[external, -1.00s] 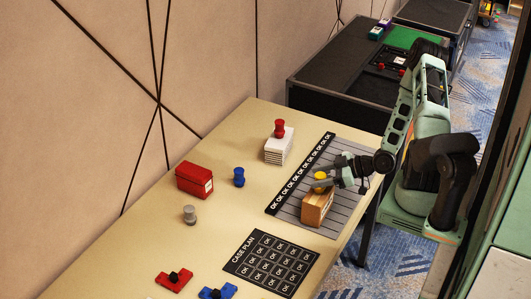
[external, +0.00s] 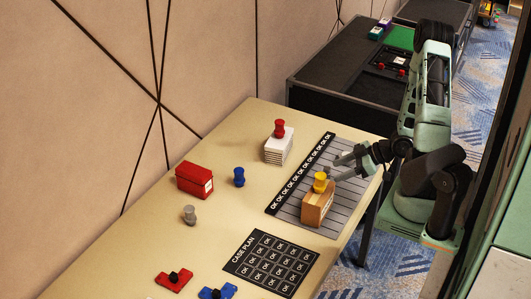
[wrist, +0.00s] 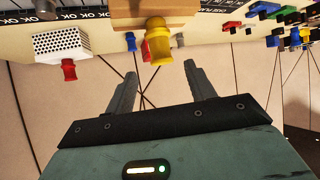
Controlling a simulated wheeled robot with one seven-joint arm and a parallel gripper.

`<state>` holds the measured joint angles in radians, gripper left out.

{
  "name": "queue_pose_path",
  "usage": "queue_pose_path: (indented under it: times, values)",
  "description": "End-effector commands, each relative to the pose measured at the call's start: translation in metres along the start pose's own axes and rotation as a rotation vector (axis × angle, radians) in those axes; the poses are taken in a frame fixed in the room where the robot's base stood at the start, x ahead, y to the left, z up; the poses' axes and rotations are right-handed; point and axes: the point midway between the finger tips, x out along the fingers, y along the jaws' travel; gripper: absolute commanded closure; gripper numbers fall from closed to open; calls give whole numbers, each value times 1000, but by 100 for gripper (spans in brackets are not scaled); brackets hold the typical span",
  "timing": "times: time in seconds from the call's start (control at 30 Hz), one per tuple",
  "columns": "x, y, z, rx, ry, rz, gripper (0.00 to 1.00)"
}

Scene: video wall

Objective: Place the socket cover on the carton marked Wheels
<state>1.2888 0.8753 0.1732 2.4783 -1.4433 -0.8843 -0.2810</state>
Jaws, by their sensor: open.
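A yellow knob-shaped piece (external: 320,181), apparently the socket cover, stands upright on a brown carton (external: 316,207) on the striped mat. In the wrist view the yellow piece (wrist: 158,42) shows beyond my fingers, against the carton (wrist: 150,14). My gripper (external: 333,167) is open and empty, just right of and above the yellow piece and apart from it. Its two spread fingers also show in the wrist view (wrist: 160,74). The carton's label is too small to read, so I cannot tell which carton is marked Wheels.
A red carton (external: 195,180), a blue piece (external: 239,177) and a grey piece (external: 189,214) stand left of the mat (external: 287,211). A red piece (external: 279,128) stands on a white block (external: 279,147). A black case plan sheet (external: 271,262) lies in front.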

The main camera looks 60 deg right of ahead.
Motion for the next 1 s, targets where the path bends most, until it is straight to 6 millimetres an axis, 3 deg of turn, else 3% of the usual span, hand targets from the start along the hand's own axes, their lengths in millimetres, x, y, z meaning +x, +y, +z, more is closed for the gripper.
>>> queue_pose_path:
  times: [0.1,0.27,0.47,0.6,0.73,0.9,1.0]
  values:
    - [30,-2,-25,-69,-168,-31,45]
    - [57,-17,-57,-125,-357,-32,45]
    - [80,-68,-113,-182,-558,-13,45]
    - [80,-126,-148,-200,-665,-6,45]
    - [65,-192,-173,-202,-748,-19,45]
    - [24,-284,-188,-192,-846,-71,45]
    - [-4,-327,-187,-187,-897,-112,45]
